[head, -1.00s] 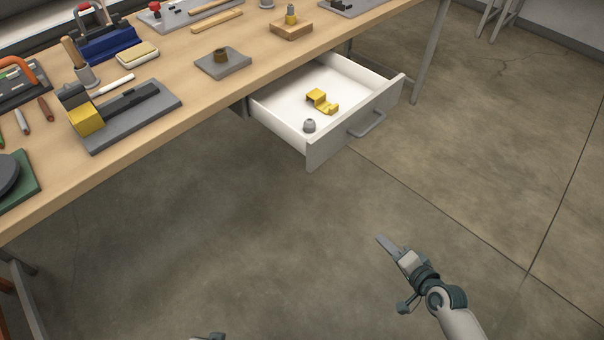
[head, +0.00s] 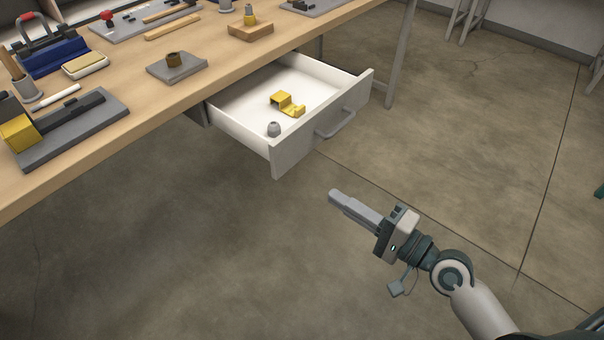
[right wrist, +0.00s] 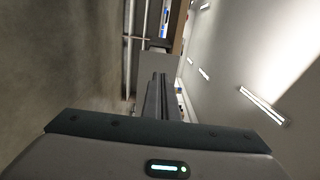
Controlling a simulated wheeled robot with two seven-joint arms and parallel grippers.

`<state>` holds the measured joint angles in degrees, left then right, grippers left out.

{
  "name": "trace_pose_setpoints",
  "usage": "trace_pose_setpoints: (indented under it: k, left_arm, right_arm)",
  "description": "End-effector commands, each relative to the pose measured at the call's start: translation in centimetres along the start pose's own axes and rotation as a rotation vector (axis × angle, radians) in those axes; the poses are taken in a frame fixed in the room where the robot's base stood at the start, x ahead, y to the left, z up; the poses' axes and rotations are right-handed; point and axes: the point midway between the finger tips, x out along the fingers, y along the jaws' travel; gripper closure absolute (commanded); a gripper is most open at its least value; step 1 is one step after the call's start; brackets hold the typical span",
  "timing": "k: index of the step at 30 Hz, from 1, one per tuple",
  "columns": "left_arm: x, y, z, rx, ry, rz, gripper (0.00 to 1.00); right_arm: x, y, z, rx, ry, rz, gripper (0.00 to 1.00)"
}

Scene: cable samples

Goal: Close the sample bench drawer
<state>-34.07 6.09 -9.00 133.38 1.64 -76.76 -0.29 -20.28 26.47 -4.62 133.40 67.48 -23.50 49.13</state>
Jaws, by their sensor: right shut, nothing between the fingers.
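The sample bench drawer (head: 325,131) stands pulled out under the wooden bench top, with its white inside showing. Its grey front has a bar handle (head: 336,124). A yellow bracket (head: 287,103) and a small grey knob-like part (head: 274,129) lie inside. My right gripper (head: 334,197) is shut and empty, in the air in front of the drawer front and apart from it, with its fingers pointing up and left. In the right wrist view its fingers (right wrist: 158,90) lie together. My left gripper is not in view.
The wooden bench top (head: 125,100) carries a grey plate with a brown ring (head: 176,65), a wooden block (head: 251,30), a blue tool holder (head: 54,58) and several other items. A bench leg (head: 398,60) stands right of the drawer. The floor in front is clear.

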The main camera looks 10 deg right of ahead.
Motion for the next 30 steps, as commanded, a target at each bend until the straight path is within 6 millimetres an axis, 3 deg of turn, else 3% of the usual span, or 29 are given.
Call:
trace_pose_setpoints:
  k: [11,24,30]
  left_arm:
    - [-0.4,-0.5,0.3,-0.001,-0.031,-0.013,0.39]
    - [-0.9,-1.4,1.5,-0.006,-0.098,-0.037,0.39]
    - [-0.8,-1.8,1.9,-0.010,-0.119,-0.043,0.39]
  right_arm:
    - [2.8,-0.2,-0.1,-0.001,0.002,-0.003,1.00]
    - [10.5,-0.2,0.0,0.001,0.001,-0.003,1.00]
    - [12.9,0.0,0.0,0.000,0.000,-0.001,1.00]
